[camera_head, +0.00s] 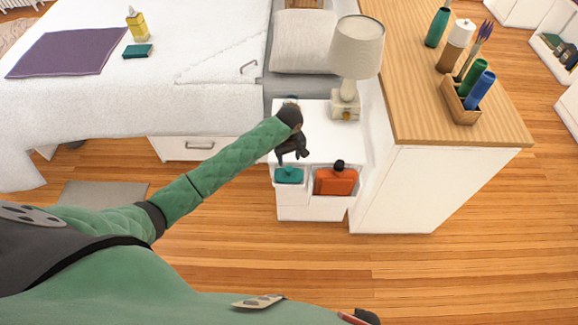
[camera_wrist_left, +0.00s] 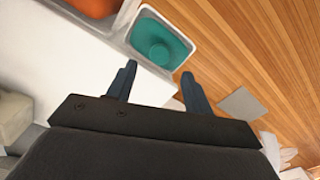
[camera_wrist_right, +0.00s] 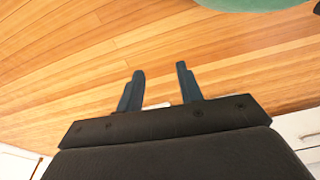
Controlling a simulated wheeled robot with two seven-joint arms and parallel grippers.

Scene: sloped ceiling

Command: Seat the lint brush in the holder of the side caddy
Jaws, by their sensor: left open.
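The white side caddy (camera_head: 310,190) hangs at the front of a white bedside stand. A teal thing (camera_head: 289,175) with a round raised part sits in its left compartment; it also shows in the left wrist view (camera_wrist_left: 162,46). I cannot tell whether it is the lint brush, and I see no other clear brush. My right gripper (camera_wrist_right: 160,70) is open and empty over the floor.
A lamp (camera_head: 355,60) stands at the back of the bedside stand. A wooden-topped cabinet (camera_head: 430,110) with a pen box (camera_head: 462,112) stands to the right. The bed (camera_head: 200,70) is to the left, with a purple cloth (camera_head: 70,52). The wooden floor in front is clear.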

